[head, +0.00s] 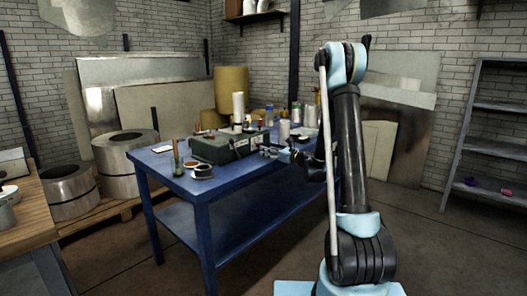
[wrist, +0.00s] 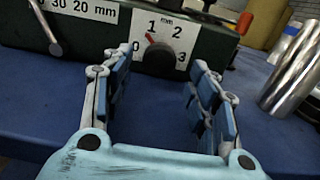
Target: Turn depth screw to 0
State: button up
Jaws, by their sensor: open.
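The depth screw (wrist: 159,61) is a dark round knob on the front of a dark green machine. Its white mm scale reads 0, 1, 2 and 3 around it.
A second scale (wrist: 83,9) with a metal lever (wrist: 45,28) is left of the knob. A shiny metal cylinder (wrist: 292,72) stands on the right, near the right finger. The blue table (head: 180,182) holds several cans and bottles behind the machine.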

jog(key=shift+x, duration=1.8)
jog(key=shift+c, duration=0.4)
jog(key=c, duration=1)
